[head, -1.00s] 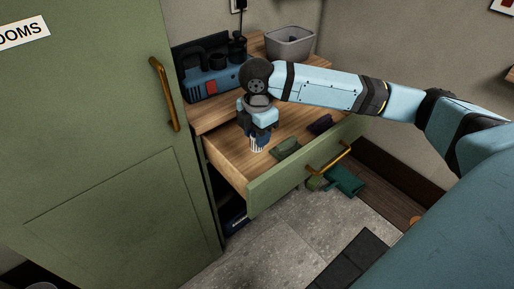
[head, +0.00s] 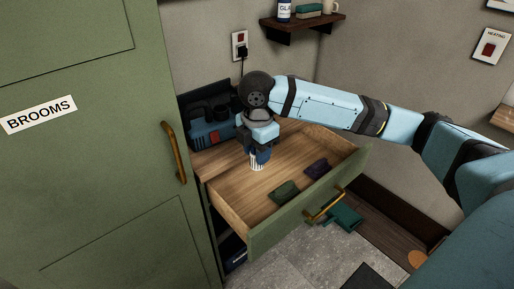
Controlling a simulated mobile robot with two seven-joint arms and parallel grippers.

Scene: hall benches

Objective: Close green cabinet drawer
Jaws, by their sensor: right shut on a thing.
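The green cabinet drawer (head: 272,234) is pulled out, with a wooden inside and a brass handle (head: 325,206) on its front. My right gripper (head: 259,149) points down over the drawer's back part, clear of the handle. It is shut on a blue-and-white striped thing (head: 257,163); I cannot tell whether this touches the drawer floor. My left gripper is not in view.
A tall green door marked BROOMS (head: 95,180) stands at left, its brass handle (head: 174,153) close to the drawer. A blue caddy (head: 208,130) stands on the cabinet top. A teal thing (head: 344,218) lies below the drawer front. A wall shelf (head: 303,25) is above.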

